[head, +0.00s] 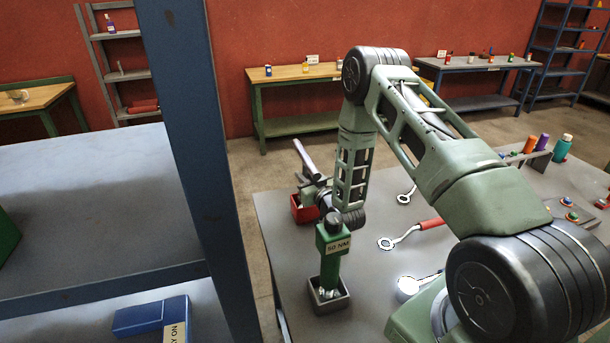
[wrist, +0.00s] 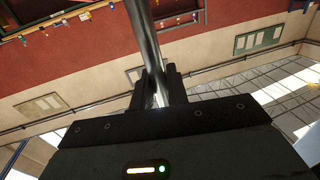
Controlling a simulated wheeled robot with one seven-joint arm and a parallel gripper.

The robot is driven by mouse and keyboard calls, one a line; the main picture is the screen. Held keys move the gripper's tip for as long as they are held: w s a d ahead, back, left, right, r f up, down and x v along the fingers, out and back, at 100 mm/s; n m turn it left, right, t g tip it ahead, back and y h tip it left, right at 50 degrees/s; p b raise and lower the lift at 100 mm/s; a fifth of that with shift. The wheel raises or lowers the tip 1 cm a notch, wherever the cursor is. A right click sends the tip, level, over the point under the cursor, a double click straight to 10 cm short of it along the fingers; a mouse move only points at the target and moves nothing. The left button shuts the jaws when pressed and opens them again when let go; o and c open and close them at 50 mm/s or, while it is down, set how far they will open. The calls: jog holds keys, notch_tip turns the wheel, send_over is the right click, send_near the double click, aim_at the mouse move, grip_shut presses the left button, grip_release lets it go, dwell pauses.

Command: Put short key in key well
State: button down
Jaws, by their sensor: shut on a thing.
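My gripper (head: 311,181) is at the end of the arm, above the left side of the grey table. It is shut on a grey metal bar (head: 304,158), which I take to be the short key; the bar is tilted and points up and to the left. In the wrist view my gripper (wrist: 160,88) has both fingers closed around the smooth metal shaft (wrist: 144,38), whose far end is out of frame. A red open box (head: 299,211) is just below and behind my gripper. I cannot tell which container is the key well.
A green block marked 50 NM (head: 332,265) stands in a small dark tray (head: 321,304) close to my wrist. Ring-ended tools, one with a red handle (head: 430,224), lie on the table (head: 370,262). A blue post (head: 200,140) stands at the left.

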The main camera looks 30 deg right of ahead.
jog(key=shift+f+b, duration=0.2)
jog(key=shift+b, duration=0.1)
jog(key=c, duration=1.4)
grip_release()
jog(key=shift+o, duration=0.2)
jog(key=shift+r, duration=0.1)
jog(key=s+a+b, duration=0.1)
jog(key=s+b, duration=0.2)
jog(key=s, duration=0.9)
jog(key=shift+b, duration=0.35)
